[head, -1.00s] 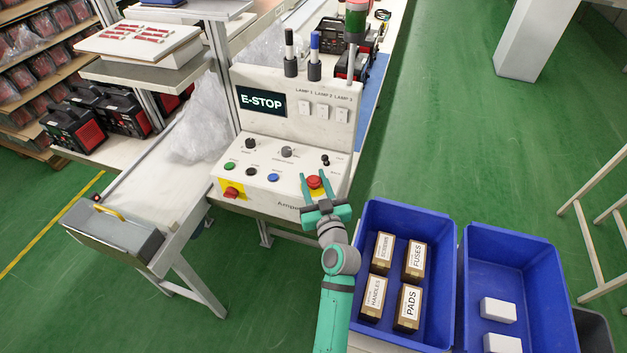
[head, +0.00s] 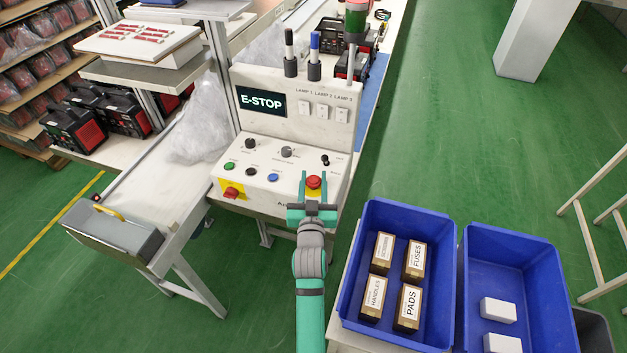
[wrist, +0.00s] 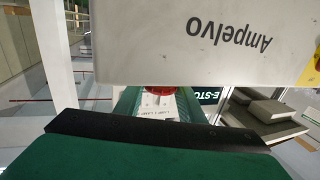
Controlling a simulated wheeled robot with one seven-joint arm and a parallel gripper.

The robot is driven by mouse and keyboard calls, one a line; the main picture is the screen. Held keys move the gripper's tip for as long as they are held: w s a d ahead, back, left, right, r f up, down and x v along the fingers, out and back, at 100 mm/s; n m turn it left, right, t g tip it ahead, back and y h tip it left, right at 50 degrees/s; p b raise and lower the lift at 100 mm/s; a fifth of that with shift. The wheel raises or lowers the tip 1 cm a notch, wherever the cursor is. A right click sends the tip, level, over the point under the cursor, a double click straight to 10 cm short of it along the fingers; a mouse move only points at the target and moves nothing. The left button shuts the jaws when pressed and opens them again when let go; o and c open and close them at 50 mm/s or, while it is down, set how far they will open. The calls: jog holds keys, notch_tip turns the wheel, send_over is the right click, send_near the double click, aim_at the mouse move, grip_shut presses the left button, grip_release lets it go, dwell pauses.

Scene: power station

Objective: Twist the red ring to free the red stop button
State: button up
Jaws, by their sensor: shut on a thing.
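The red stop button (head: 314,182) with its red ring sits on a yellow plate (head: 315,193) at the right of the control panel's sloping face. My gripper (head: 316,181) has one finger on each side of it and is shut on the red ring. In the wrist view, part of the red ring (wrist: 158,90) shows between the fingers, below the panel's front face marked Ampelvo. The rest of the ring is hidden there. The panel's screen (head: 262,102) reads E-STOP.
A red switch (head: 231,192) on a yellow plate, several knobs and coloured buttons share the panel. A blue bin (head: 452,262) with labelled boxes and another blue bin (head: 542,262) with white blocks stand at the right, near my arm. Green floor is open beyond.

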jog(key=shift+a+f+m+g+h, duration=0.1)
jog(key=shift+m+g+h, duration=0.15)
jog(key=shift+m+h, duration=0.9)
jog(key=shift+f+m+g+h, duration=0.2)
jog(key=shift+m+h, duration=0.45)
jog(key=shift+h, duration=1)
jog(key=shift+r, duration=0.15)
jog(key=o, duration=1.1)
jog(key=shift+r, duration=0.1)
jog(key=shift+c, duration=0.2)
jog(key=shift+s, duration=0.15)
jog(key=v, duration=1)
jog(key=shift+s, duration=0.25)
jog(key=shift+a+r, duration=0.1)
jog(key=shift+a, duration=0.05)
